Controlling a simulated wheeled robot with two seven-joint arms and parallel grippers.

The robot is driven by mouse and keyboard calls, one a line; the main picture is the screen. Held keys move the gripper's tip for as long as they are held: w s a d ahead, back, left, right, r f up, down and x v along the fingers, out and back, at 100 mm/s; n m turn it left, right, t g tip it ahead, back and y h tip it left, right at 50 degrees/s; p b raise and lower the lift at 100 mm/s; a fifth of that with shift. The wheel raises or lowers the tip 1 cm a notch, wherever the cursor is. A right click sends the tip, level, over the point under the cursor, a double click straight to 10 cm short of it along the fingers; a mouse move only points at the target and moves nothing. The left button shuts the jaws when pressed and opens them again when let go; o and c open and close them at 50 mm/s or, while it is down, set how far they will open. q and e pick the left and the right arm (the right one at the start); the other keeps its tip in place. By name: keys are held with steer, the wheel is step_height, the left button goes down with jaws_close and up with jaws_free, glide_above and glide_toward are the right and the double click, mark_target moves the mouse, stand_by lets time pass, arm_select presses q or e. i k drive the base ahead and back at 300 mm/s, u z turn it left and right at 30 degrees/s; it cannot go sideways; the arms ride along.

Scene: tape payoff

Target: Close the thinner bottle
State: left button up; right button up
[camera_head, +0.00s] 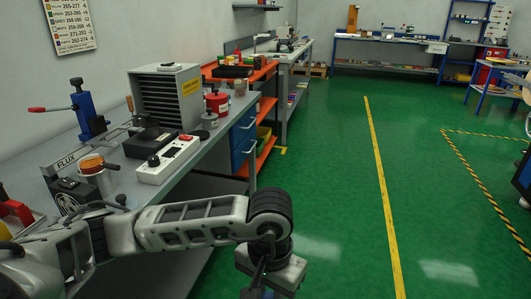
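I cannot tell for sure which container is the thinner bottle. A red container (217,103) with a small dark top stands on the grey workbench (205,155), near its far right end. A small grey metal container (209,121) stands just in front of it. A metal jar with an orange top (92,167) stands nearer, on the left. My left arm reaches in from the left, and its gripper (258,285) hangs over the floor to the right of the bench, apart from all containers. Its fingers are partly cut off by the bottom edge. My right gripper is out of view.
A grey vented box (167,96), a white control unit with a red switch (168,159) and a blue press (88,110) stand on the bench. Blue drawers (244,138) and an orange shelf unit (265,105) lie beyond. The green floor (340,190) to the right is clear.

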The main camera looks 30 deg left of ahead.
mark_target(225, 88)
steer(key=z, duration=0.05)
steer(key=i, duration=2.05)
steer(key=u, duration=1.5)
steer(key=i, duration=0.95)
steer(key=u, duration=0.9)
